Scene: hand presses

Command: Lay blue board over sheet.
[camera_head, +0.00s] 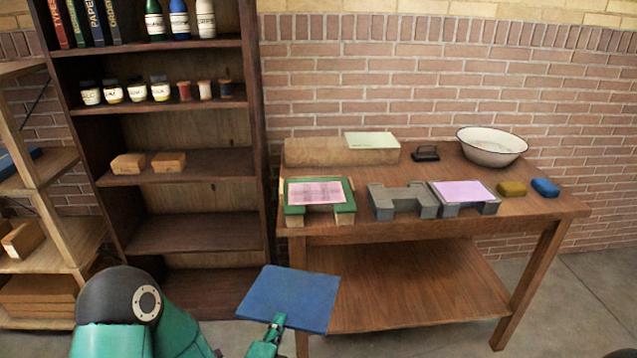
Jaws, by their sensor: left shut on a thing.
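A flat blue board (289,298) is held in front of the table, lower than its top, at the bottom middle of the view. My left gripper (275,325) is shut on the board's near edge. A pink printed sheet (316,192) lies on a green-framed press bed (294,209) at the table's left front. A plain lilac sheet (463,191) lies on a grey bed (487,208) further right. A pale green sheet (371,142) lies on a wooden block at the back. The board is apart from all the sheets. My right gripper is not in view.
The wooden table (540,207) also bears an empty grey stand (402,200), a white basin (491,146), a dark hand tool (426,154), a yellow block (511,189) and a blue block (545,187). A bookcase (190,233) stands left of the table.

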